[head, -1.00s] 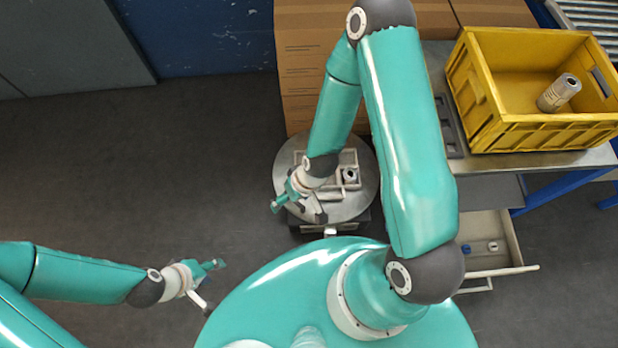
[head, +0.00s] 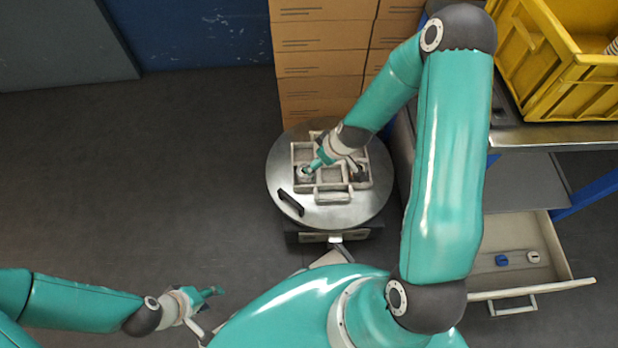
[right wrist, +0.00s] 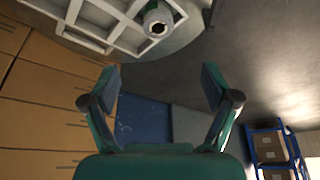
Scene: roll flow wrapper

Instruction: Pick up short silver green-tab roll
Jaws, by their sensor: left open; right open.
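A short grey roll (head: 305,174) stands in the left part of a pale compartment tray (head: 333,196) in the head view. A roll with a dark hollow core (right wrist: 157,22) stands in the tray at the top of the right wrist view. My right gripper (head: 338,167) is over the tray, with one finger partly covering the grey roll. In the right wrist view this gripper (right wrist: 160,85) is open, with nothing between its fingers. My left gripper (head: 205,308) is open and empty over the floor at lower left.
The tray lies on a round metal table (head: 285,150) with a black handle (head: 291,202). Stacked cardboard boxes (head: 322,63) stand behind it. At right are a yellow crate (head: 570,75) on a bench and an open drawer (head: 515,240) holding small items. The floor at left is clear.

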